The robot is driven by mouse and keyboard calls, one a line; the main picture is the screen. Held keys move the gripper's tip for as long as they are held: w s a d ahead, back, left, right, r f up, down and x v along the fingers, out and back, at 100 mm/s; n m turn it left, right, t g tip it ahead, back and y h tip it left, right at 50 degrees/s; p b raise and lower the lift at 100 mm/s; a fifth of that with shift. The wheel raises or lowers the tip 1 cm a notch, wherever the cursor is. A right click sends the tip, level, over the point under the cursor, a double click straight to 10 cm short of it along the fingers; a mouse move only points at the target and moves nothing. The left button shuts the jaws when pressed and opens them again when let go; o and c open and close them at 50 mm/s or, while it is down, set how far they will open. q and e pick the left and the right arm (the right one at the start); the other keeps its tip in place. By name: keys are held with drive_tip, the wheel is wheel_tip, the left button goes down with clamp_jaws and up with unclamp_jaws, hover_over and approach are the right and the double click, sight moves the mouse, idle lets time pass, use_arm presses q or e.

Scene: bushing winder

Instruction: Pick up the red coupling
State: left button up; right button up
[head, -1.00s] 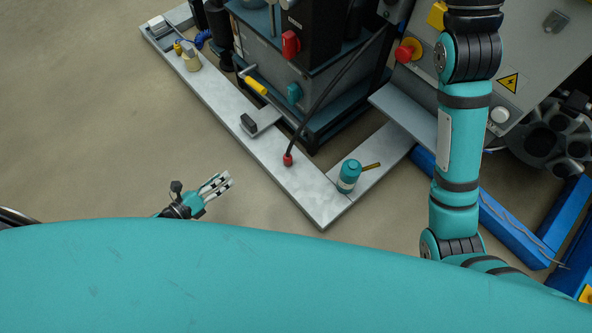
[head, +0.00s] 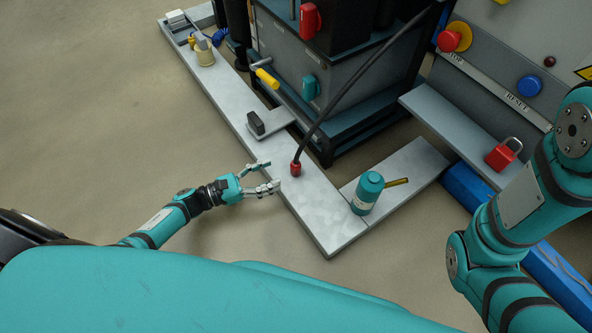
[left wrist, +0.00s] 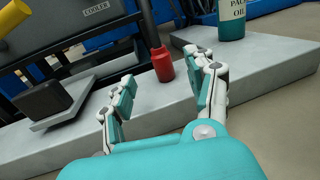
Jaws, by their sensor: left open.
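The red coupling (head: 296,169) stands on the grey ledge at the lower end of a black hose. In the left wrist view the red coupling (left wrist: 162,64) appears beyond and between my fingertips, with the hose rising from its top. My left gripper (head: 268,175) is open and empty, just left of the coupling and apart from it. Its two spread fingers also show in the left wrist view (left wrist: 168,88). My right arm comes in at the right of the head view; its gripper is out of the frame.
The grey ledge (head: 322,222) is mostly bare around the coupling. A teal oil bottle (head: 368,192) stands to its right, near a brass rod (head: 396,182). A black block (head: 255,123) sits to its upper left. The machine (head: 345,95) rises behind. A red padlock (head: 503,154) lies on a grey shelf.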

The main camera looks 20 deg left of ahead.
sight(296, 162)
use_arm(q)
drive_tip(key=x, duration=0.3)
drive_tip(key=shift+b, duration=0.4)
drive_tip(key=b+x, duration=0.1)
drive_tip(key=x, duration=0.1)
drive_tip(key=b+x, duration=0.2)
drive_tip(key=x, duration=0.1)
drive_tip(key=shift+r, duration=0.25)
drive_tip(key=shift+w+d+r, duration=0.1)
drive_tip(key=shift+d, duration=0.1)
clamp_jaws()
